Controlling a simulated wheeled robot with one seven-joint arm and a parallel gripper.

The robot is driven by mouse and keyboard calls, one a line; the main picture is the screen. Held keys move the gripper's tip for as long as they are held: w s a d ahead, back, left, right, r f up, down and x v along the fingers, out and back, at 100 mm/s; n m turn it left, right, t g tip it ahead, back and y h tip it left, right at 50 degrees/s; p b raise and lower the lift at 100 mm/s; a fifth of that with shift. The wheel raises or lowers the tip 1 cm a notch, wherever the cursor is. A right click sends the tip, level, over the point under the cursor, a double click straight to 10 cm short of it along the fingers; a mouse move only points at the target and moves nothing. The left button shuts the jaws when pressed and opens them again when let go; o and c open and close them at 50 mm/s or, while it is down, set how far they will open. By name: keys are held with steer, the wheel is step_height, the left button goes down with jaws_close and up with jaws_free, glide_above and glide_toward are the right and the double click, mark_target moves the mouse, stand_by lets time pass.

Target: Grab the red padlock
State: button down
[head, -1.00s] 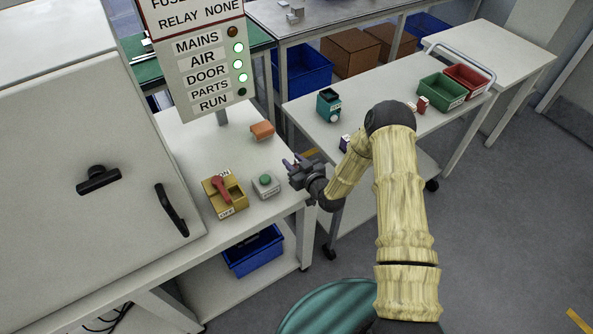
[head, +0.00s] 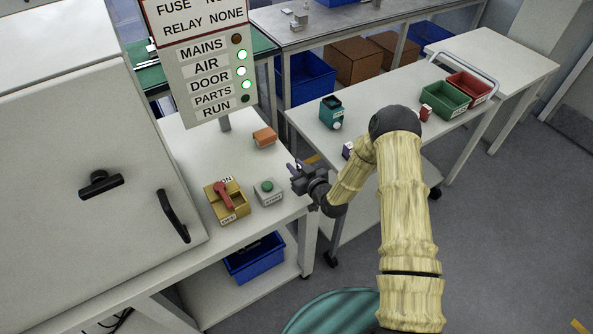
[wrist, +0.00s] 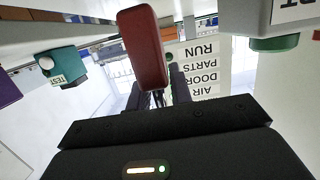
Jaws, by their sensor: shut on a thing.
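The red padlock (wrist: 143,47) shows in the wrist view as a dark red, rounded block between and beyond my fingertips. Thin dark lines at its end, perhaps the shackle, run between the fingers. My gripper (wrist: 157,95) is shut on it. In the head view, my gripper (head: 297,172) is in the air by the right edge of the white bench. The padlock cannot be made out there.
The bench (head: 190,145) holds an orange block (head: 264,137), a yellow switch box (head: 227,200) with a red lever and a grey green-button box (head: 267,192). A sign (head: 208,70) stands behind. The cart (head: 385,85) carries green (head: 444,98) and red (head: 470,85) bins.

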step_height(320, 180, up, 9)
steer(key=b, duration=0.1)
steer(key=shift+b, duration=0.3)
stand_by(0.4)
